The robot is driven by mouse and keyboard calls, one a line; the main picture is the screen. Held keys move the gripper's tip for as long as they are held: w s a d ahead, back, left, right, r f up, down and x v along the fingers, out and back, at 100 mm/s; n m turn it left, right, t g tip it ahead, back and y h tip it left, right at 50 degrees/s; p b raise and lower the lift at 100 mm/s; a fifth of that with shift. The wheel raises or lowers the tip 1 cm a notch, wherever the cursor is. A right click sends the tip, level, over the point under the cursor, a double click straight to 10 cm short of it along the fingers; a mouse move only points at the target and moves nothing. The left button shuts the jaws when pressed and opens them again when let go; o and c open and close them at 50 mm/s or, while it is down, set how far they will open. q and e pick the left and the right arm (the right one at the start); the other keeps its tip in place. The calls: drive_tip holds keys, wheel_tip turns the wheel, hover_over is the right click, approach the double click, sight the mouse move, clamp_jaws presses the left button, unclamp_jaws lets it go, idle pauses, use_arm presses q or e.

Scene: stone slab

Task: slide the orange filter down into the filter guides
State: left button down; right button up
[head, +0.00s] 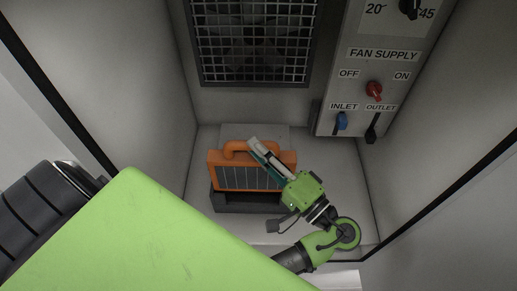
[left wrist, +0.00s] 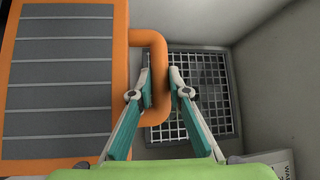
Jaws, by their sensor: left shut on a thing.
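The orange filter (head: 213,172) stands upright at the back of the enclosure, its grey slatted face toward me. Its lower part meets the dark filter guides (head: 233,207); I cannot tell how deep it sits in them. My left gripper (head: 254,145) is shut on the filter's orange handle (head: 236,146) at the top and covers the filter's right part. In the left wrist view the filter (left wrist: 120,60) fills the left side, and the fingers of my left gripper (left wrist: 161,78) are at its handle (left wrist: 160,38). The guides do not show there. My right gripper is not in view.
A fan grille (head: 250,45) is on the back wall above the filter. A control panel (head: 355,75) with a red knob (head: 374,90), a blue lever (head: 342,121) and a black lever (head: 372,128) is at the right. The floor right of the guides is mostly clear.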

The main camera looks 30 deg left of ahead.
sight(260, 177)
use_arm(q)
drive_tip(key=shift+f+b, duration=0.75)
drive_tip(key=shift+f, duration=0.2)
drive_tip(key=shift+f+b, duration=3.55)
drive_tip(key=shift+f, duration=0.7)
drive_tip(key=c, duration=1.8)
unclamp_jaws()
drive_tip(key=shift+c, duration=0.2)
drive_tip(key=shift+s, duration=0.1)
drive_tip(key=shift+f, duration=0.1)
